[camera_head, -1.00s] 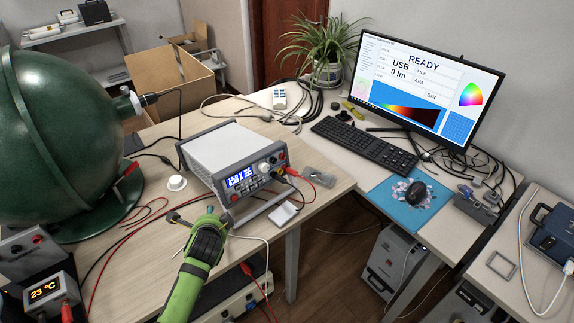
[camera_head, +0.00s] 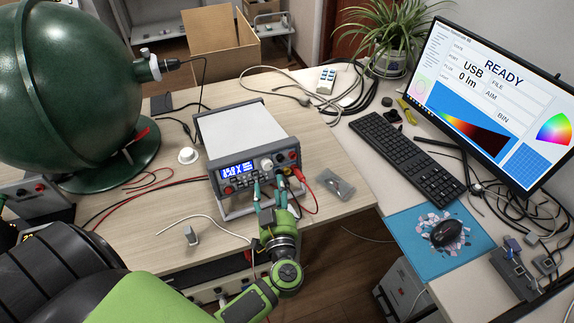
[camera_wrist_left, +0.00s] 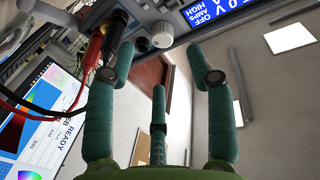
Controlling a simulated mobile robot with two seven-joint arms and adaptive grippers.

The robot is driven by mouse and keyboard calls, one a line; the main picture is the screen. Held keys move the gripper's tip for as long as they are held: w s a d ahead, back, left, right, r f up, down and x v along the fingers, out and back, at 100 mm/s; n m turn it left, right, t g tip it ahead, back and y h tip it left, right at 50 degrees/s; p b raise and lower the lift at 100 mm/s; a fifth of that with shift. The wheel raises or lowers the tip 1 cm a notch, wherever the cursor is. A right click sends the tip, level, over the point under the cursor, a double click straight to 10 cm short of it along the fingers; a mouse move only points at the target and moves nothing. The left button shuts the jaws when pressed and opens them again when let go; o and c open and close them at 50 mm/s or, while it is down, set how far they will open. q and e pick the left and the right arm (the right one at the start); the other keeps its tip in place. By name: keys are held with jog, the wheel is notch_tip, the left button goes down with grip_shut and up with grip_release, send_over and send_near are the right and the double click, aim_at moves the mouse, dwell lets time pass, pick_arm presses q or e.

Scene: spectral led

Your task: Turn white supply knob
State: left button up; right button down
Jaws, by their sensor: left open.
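The power supply (camera_head: 240,127) stands on the wooden desk with its lit blue display facing me. Its white knob (camera_head: 267,164) is on the front panel, right of the display. The knob also shows in the left wrist view (camera_wrist_left: 162,35), beyond the gap between the fingers. My left gripper (camera_head: 270,190) is open and empty, just below the knob and in front of the lower panel. In the left wrist view its teal fingers (camera_wrist_left: 165,75) are spread apart and the knob looks clear of them. My right gripper is not in view.
Red and black leads (camera_wrist_left: 92,58) plug into the panel close beside one finger. A large green sphere (camera_head: 65,85) stands at the left. A keyboard (camera_head: 405,155), monitor (camera_head: 490,90) and mouse on a blue mat (camera_head: 410,235) are at the right. A cardboard box (camera_head: 222,45) is behind.

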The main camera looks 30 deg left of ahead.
aim_at(267, 167)
pick_arm(q)
jog(key=x, duration=0.6)
jog(key=shift+w+a+r+p, duration=0.1)
jog(key=shift+w+a+p, duration=0.05)
jog(key=shift+a+p, duration=0.2)
jog(key=shift+d, duration=0.1)
grip_shut()
